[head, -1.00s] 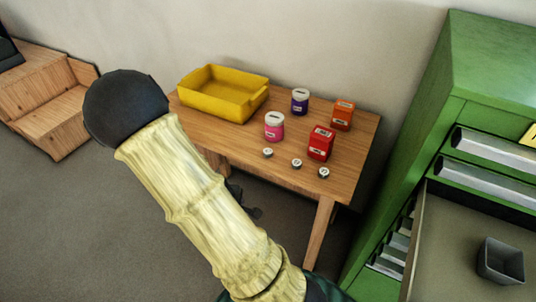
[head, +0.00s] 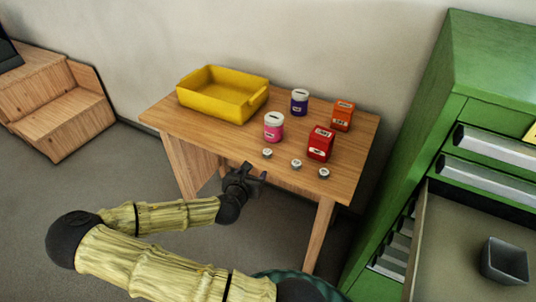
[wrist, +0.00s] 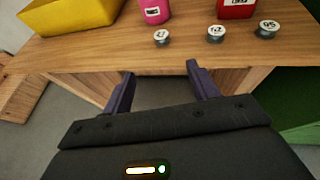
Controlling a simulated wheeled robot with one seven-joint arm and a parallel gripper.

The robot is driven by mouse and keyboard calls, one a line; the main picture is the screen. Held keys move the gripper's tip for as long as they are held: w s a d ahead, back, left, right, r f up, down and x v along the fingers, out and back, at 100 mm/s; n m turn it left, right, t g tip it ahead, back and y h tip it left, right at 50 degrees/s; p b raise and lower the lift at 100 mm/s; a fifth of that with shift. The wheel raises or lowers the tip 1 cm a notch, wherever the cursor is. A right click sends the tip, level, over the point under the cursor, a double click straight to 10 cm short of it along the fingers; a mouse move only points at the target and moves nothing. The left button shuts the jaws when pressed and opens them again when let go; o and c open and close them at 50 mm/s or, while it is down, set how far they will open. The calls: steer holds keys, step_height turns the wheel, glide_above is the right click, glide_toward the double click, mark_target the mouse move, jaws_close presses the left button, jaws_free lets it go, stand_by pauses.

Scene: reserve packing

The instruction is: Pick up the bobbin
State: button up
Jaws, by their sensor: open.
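Three small grey bobbin-like pieces with white numbered tops stand in a row near the table's front edge: the left one (head: 267,153), the middle one (head: 296,164) and the right one (head: 324,173). In the wrist view the left (wrist: 161,38), middle (wrist: 216,33) and right (wrist: 267,29) ones show beyond my fingertips. My gripper (head: 252,174) is in front of the table's front edge, apart from all three. In the wrist view its two dark fingers (wrist: 160,70) are spread with nothing between them.
The wooden table (head: 180,127) also holds a yellow tray (head: 215,105), a pink jar (head: 273,127), a purple jar (head: 299,103), a red box (head: 320,144) and an orange box (head: 342,116). A green cabinet (head: 470,75) with an open drawer holding a grey cup (head: 505,262) stands right.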

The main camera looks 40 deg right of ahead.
steer(key=p, duration=0.2)
glide_toward(268, 151)
steer(key=shift+w+d+f, duration=0.8)
steer(key=shift+w, duration=0.05)
steer(key=shift+d, duration=0.1)
steer(key=shift+w+d, duration=0.1)
steer(key=shift+d, duration=0.1)
steer(key=shift+p+x, duration=0.65)
steer(key=shift+x, duration=1.7)
steer(key=shift+d+r, duration=0.1)
steer(key=c, duration=1)
steer(key=shift+c, duration=0.2)
steer(key=shift+r, duration=0.1)
